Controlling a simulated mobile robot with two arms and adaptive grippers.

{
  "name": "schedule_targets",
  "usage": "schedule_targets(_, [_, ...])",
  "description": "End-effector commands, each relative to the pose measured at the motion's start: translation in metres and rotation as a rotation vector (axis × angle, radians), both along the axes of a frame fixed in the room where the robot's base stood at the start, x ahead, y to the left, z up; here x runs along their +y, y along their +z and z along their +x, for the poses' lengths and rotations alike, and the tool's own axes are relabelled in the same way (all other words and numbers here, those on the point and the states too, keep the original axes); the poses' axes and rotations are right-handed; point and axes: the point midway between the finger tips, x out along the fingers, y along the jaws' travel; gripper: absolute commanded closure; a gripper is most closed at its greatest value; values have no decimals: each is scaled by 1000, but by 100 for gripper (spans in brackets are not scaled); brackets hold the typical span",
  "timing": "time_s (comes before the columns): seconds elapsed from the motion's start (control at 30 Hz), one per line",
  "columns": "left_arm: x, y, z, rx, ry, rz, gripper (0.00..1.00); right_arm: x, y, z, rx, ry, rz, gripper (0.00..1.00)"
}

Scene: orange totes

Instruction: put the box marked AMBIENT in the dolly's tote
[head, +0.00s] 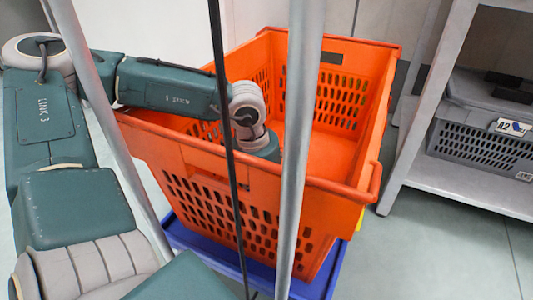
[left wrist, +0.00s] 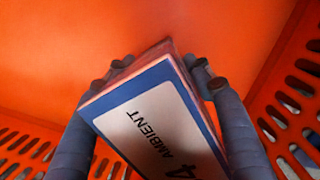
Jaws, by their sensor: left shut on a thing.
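The orange tote (head: 335,185) stands on a blue dolly (head: 205,250) in the head view. My left arm reaches over its rim, and the hand is down inside, hidden behind the near wall. In the left wrist view my left gripper (left wrist: 160,70) is shut on the box marked AMBIENT (left wrist: 160,120), a white-labelled box with a blue border. The box is tilted in the picture, inside the tote with orange walls (left wrist: 60,40) around it. I cannot tell whether it touches the tote's floor. My right gripper is not in view.
A grey shelf (head: 465,185) stands at the right with a grey bin (head: 475,143) tagged A2 on it. Metal poles and a black cable cross the front of the head view. The floor at the lower right is clear.

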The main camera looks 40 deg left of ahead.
Motion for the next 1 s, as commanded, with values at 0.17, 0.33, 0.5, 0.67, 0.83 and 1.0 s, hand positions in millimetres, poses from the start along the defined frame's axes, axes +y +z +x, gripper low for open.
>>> schedule_targets(0.17, [0, -1, 0, 2, 1, 1, 28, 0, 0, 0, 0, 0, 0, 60])
schedule_targets(0.33, [0, -1, 0, 1, 1, 0, 28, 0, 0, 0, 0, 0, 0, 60])
schedule_targets(0.5, [0, 4, 0, -1, 0, 0, 28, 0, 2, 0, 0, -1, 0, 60])
schedule_targets(0.67, [2, 33, -3, -2, 1, -1, 28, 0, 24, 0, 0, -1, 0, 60])
schedule_targets(0.83, [4, 72, -7, -4, 0, -2, 28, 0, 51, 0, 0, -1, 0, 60])
schedule_targets(1.0, [6, 102, -12, -1, -1, -2, 28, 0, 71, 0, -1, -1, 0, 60])
